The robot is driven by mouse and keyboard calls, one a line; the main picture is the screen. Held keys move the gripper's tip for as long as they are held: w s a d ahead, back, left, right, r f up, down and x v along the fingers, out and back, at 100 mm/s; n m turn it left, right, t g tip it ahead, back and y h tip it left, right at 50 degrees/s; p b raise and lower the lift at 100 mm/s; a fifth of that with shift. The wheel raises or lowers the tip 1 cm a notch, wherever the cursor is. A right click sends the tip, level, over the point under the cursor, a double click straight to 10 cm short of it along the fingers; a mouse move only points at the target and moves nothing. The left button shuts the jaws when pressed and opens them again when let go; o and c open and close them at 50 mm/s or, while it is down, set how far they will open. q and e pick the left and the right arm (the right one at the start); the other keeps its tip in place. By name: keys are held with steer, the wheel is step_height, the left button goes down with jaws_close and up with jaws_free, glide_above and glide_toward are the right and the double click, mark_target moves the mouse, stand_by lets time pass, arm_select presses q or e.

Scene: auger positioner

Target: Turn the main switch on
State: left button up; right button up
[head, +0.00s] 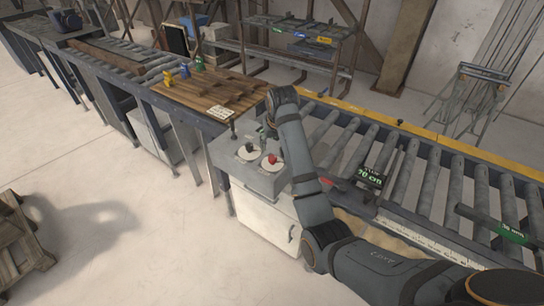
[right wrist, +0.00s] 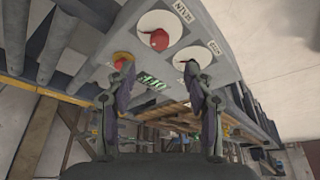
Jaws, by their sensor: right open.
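The control box (head: 240,170) stands at the front edge of the roller conveyor. Its main switch is a red knob on a white disc (head: 271,160). In the right wrist view the red knob (right wrist: 159,40) sits beside an upside-down label reading MAIN. In the head view my right arm partly hides the box. My left gripper is not in view.
A wooden board (head: 205,92) with small yellow, blue and green items lies beyond the box. A wooden crate (head: 20,240) stands at the lower left. The floor between is clear.

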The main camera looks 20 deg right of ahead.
mark_target(273, 157)
steer(key=p+x, duration=0.3)
steer(key=x, duration=0.6)
steer(key=shift+w+f, duration=0.25)
steer(key=shift+f, duration=0.45)
steer(key=shift+c, duration=0.2)
jaws_close()
